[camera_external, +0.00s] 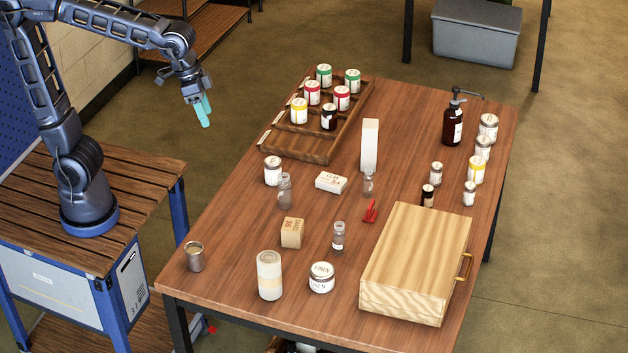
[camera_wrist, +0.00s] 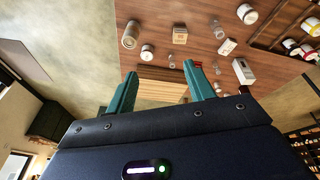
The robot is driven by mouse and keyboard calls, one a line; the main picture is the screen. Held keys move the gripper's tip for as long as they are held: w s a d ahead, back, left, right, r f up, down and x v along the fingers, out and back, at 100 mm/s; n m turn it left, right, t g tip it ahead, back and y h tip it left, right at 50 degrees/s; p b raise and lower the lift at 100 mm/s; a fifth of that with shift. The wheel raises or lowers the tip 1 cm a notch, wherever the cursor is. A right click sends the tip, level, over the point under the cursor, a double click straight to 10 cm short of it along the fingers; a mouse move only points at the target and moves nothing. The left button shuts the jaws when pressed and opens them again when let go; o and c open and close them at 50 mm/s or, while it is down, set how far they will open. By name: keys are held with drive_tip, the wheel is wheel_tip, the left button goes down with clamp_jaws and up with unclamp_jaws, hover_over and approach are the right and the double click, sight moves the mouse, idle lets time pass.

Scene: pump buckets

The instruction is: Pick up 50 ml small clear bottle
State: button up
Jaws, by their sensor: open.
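Three small clear bottles stand upright on the brown table (camera_external: 225,240) in the external view. One clear bottle (camera_external: 338,238) with a label is at the near middle, another (camera_external: 284,191) is farther back and left, and a third (camera_external: 368,184) is beside the white tall box. I cannot read which is 50 ml. The labelled one also shows in the wrist view (camera_wrist: 171,61). My gripper (camera_external: 204,110) has teal fingers, is raised in the air left of the table's far end, and is empty. The wrist view shows its fingers (camera_wrist: 160,70) apart.
A wooden tray (camera_external: 300,145) holds several jars at the back left. A wooden case (camera_external: 415,260) takes up the front right.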

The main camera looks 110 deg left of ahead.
drive_tip(key=w+a+f+n, duration=0.35)
drive_tip(key=w+a, duration=0.55)
drive_tip(key=w, duration=0.4)
drive_tip(key=n+g, duration=0.3)
drive_tip(key=n, duration=0.6)
hover_over(369, 170)
drive_tip(key=f, duration=1.8)
drive_tip(key=s+f, duration=0.1)
drive_tip(key=f, duration=0.8)
drive_tip(key=shift+a+f, duration=0.1)
drive_tip(key=shift+f, duration=0.2)
drive_tip(key=shift+a+f, duration=0.1)
drive_tip(key=shift+f, duration=0.15)
wheel_tip(369, 170, down, 5)
drive_tip(key=shift+r, duration=0.15)
drive_tip(key=shift+w+f, duration=0.25)
drive_tip(key=shift+f, duration=1.25)
drive_tip(key=shift+w+f, duration=0.2)
drive_tip(key=shift+f, duration=1.25)
drive_tip(key=c, duration=1.1)
drive_tip(key=shift+c, duration=0.2)
